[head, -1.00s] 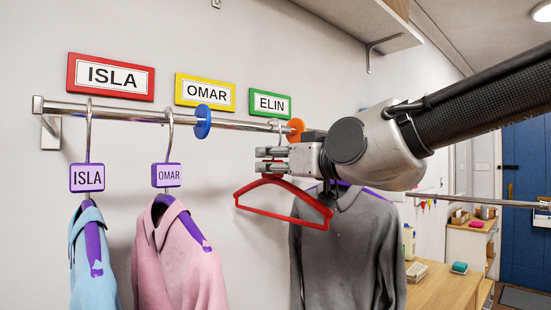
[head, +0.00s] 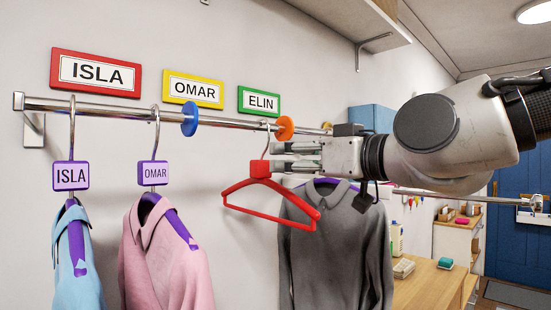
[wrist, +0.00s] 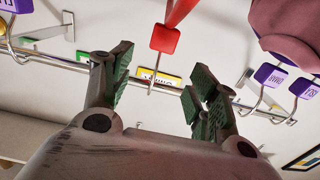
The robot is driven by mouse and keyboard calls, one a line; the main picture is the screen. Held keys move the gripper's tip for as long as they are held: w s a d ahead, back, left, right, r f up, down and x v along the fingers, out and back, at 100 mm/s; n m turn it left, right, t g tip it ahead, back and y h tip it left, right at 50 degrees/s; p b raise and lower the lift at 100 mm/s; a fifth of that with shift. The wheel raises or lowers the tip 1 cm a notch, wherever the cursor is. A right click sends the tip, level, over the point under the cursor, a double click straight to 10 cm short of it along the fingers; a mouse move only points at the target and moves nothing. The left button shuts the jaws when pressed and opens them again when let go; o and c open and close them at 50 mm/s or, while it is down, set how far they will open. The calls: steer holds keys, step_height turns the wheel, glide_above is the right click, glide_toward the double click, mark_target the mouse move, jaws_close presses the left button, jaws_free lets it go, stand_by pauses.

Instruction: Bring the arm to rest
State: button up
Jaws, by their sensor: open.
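My gripper (head: 285,158) is in front of the rail in the head view, its fingers pointing left. In the wrist view the two fingers (wrist: 155,88) are spread apart with nothing held between them. A red hanger (head: 270,203) without a garment hangs by its hook from the rail (head: 95,109), just left of the fingertips. In the wrist view its red block (wrist: 166,38) shows beyond the fingers and apart from them.
A blue shirt (head: 80,262) tagged ISLA and a pink shirt (head: 165,262) tagged OMAR hang at the left. A grey shirt (head: 335,245) hangs behind my arm. Name signs line the wall; a shelf (head: 335,25) juts out above. A wooden counter (head: 430,287) stands lower right.

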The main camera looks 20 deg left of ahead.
steer(key=shift+v, duration=1.45)
steer(key=w+d+f+m+h, duration=0.25)
steer(key=d+f, duration=0.25)
steer(key=d, duration=0.4)
steer(key=w+d+f+m+t+h, duration=0.1)
steer(key=w+d+f+h, duration=0.3)
steer(key=d, duration=0.4)
steer(key=w+d+f+m+h, duration=0.1)
steer(key=d+f+m+h, duration=0.15)
steer(key=d+f, duration=0.5)
steer(key=s+d+f+m+g+h, duration=0.1)
steer(key=s+d+f+m+h, duration=0.1)
steer(key=d, duration=0.6)
steer(key=s+d+f+m+g+h, duration=0.2)
steer(key=s+d+f, duration=0.2)
steer(key=s+d, duration=0.3)
steer(key=s+d+f+m+g+h, duration=0.2)
steer(key=s+d+f+h, duration=0.1)
steer(key=d, duration=0.5)
steer(key=shift+s+d+f+m, duration=0.35)
steer(key=shift+s+f, duration=0.2)
steer(key=shift+s, duration=0.4)
steer(key=shift+d, duration=0.1)
